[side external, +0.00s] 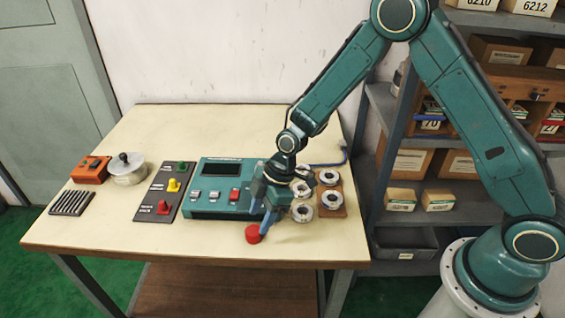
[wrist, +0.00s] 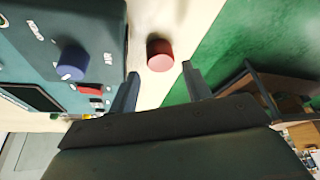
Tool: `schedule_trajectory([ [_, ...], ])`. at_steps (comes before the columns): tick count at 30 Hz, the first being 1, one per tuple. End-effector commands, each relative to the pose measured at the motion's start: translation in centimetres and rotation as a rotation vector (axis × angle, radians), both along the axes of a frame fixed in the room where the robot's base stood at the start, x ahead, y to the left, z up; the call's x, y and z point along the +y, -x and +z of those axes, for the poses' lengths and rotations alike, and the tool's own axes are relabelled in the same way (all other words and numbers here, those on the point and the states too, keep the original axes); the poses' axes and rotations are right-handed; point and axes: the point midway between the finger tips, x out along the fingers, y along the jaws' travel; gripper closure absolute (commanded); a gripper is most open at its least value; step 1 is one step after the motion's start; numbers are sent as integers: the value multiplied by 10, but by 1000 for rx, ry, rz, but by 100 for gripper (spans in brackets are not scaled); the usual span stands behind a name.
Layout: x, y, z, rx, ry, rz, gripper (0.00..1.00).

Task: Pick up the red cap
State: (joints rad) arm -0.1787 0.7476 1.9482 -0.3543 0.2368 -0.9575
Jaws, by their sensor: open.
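The red cap (side external: 253,233) is a small cylinder on the cream tabletop near the front edge, just in front of the teal control panel (side external: 219,185). In the wrist view the red cap (wrist: 160,55) shows just beyond the gap between my fingertips, about centred. My gripper (side external: 267,216) points down close beside the cap in the side view; its fingers (wrist: 160,72) are apart with nothing between them.
A dark blue cylinder (wrist: 72,62) stands by the panel's buttons in the wrist view. Several bearing rings (side external: 302,212) are right of my gripper, some on a brown board. A dark plate with coloured knobs (side external: 165,190) lies left of the panel. The table's front edge is close.

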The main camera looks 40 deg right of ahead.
Motion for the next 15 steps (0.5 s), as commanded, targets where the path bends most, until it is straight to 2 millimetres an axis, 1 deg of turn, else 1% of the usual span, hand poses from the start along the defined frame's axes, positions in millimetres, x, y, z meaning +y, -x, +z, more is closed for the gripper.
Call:
schedule_trajectory([
  [9,12,-3,-31,2,0,2,51],
  [15,16,-4,-41,1,1,0,51],
])
